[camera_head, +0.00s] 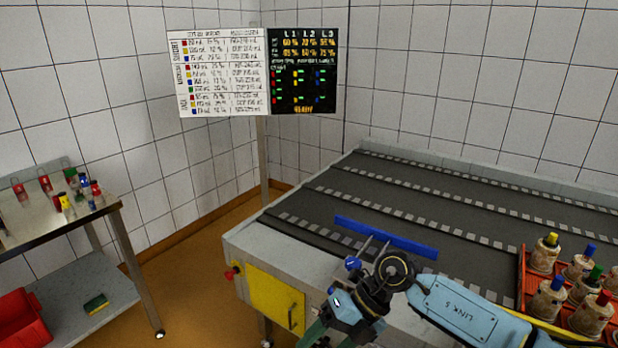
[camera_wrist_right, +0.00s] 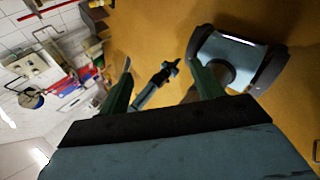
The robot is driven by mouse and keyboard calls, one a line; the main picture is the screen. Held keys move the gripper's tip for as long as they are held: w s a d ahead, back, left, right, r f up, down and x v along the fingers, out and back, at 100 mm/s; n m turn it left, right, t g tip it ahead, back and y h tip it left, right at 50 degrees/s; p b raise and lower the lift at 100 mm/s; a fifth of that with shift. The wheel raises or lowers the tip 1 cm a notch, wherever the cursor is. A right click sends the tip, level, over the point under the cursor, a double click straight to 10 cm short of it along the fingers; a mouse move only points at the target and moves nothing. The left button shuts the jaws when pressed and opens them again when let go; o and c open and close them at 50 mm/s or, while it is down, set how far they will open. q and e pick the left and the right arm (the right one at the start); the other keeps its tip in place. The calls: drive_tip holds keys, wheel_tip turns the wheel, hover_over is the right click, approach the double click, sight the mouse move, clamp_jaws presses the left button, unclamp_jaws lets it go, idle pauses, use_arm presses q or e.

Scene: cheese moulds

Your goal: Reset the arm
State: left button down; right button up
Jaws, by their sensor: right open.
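My right arm comes in from the right in the head view, bent over the near side of the conveyor table (camera_head: 262,243). Its wrist and right gripper (camera_head: 318,333) point down toward the bottom edge, where the gripper is partly cut off. In the right wrist view, the two green fingers of my right gripper (camera_wrist_right: 160,64) stand wide apart with nothing held between them. Orange floor shows beyond them. A dark jointed part also shows past the fingers there, and I cannot tell whether it is my other arm. My left gripper does not show in the head view.
A red crate (camera_head: 521,280) with several capped moulds stands on the conveyor's right side. A blue bar (camera_head: 386,237) lies across the belts. A side table (camera_head: 62,228) with small coloured items stands left, above a red bin (camera_head: 22,318). Floor between tables is clear.

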drive_tip(key=w+f+m+t+y, duration=0.25)
drive_tip(key=f+m+t, duration=0.25)
drive_tip(key=m, duration=0.3)
drive_tip(key=w+f+m+t+y, duration=0.2)
drive_tip(key=f+m+t+y, duration=0.25)
drive_tip(key=m, duration=0.25)
drive_tip(key=s+d+f+m+t+h, duration=0.2)
drive_tip(key=d+f+m+h, duration=0.25)
drive_tip(key=f, duration=0.35)
drive_tip(key=s+d+f+m+t+h, duration=0.2)
drive_tip(key=d+f+m+t+h, duration=0.1)
drive_tip(key=d+f+m, duration=0.4)
drive_tip(key=s+d+f+m+g+h, duration=0.2)
drive_tip(key=s+d+f+m+h, duration=0.15)
drive_tip(key=s+f, duration=0.5)
drive_tip(key=s+d+f+m+g+h, duration=0.2)
drive_tip(key=s+d+f+g+h, duration=0.15)
drive_tip(key=s+f, duration=0.55)
drive_tip(key=s+d+f+m+g, duration=0.1)
drive_tip(key=s+f+m+g, duration=0.1)
drive_tip(key=s, duration=0.9)
drive_tip(key=s+d+f+m+g, duration=0.2)
drive_tip(key=s+g, duration=0.1)
drive_tip(key=s, duration=0.9)
drive_tip(key=shift+d+h, duration=0.2)
drive_tip(key=shift+h, duration=0.15)
